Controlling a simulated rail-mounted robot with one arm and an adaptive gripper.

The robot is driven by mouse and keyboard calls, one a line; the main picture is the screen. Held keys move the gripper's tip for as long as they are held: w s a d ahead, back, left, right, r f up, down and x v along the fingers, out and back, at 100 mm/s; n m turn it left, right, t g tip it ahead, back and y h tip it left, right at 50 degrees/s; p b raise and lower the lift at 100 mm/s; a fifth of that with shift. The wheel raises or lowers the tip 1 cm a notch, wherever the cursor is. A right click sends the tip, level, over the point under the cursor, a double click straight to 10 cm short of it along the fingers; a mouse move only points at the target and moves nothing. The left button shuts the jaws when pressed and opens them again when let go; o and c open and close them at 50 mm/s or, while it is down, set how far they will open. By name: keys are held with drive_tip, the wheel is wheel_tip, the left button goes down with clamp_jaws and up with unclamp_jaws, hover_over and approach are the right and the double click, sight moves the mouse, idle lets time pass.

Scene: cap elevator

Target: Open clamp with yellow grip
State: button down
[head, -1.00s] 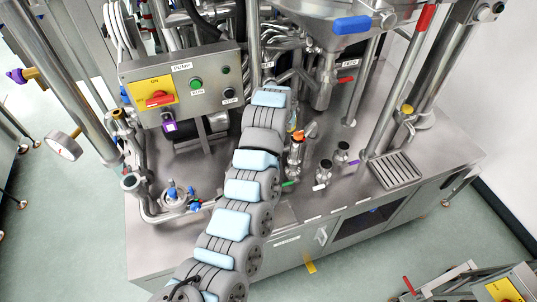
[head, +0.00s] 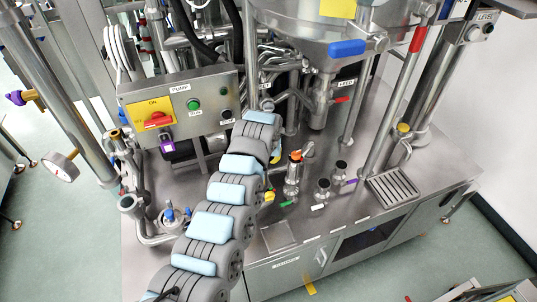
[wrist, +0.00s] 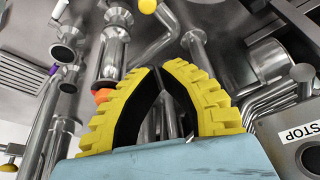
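Two yellow grips show in the head view, and I cannot tell for certain which is the task's clamp. One is a small yellow grip (head: 270,196) low beside the orange-capped valve (head: 292,175), partly behind my arm. A yellow tip (wrist: 147,6) at the top edge of the wrist view looks like the same grip. The other is a round yellow knob (head: 403,127) on a bracket by the right column.
A pump control box (head: 182,105) stands left of my arm. Two short capped pipe stubs (head: 332,180) and a drain grate (head: 393,187) lie to the right. The steel hopper (head: 320,25) hangs above. Pipes crowd the space; the front counter is clearer.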

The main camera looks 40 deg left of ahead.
drive_tip(key=shift+s+d+f+p, duration=0.25)
drive_tip(key=shift+s+f, duration=0.05)
drive_tip(key=shift+f, duration=0.4)
drive_tip(key=shift+s+d+f+p, duration=0.25)
drive_tip(key=shift+s+f, duration=0.1)
drive_tip(key=shift+f, duration=0.4)
drive_tip(key=shift+s+d+f+p, duration=0.2)
drive_tip(key=shift+s+f+p, duration=0.1)
drive_tip(key=shift+f, duration=0.4)
drive_tip(key=shift+s+r, duration=0.1)
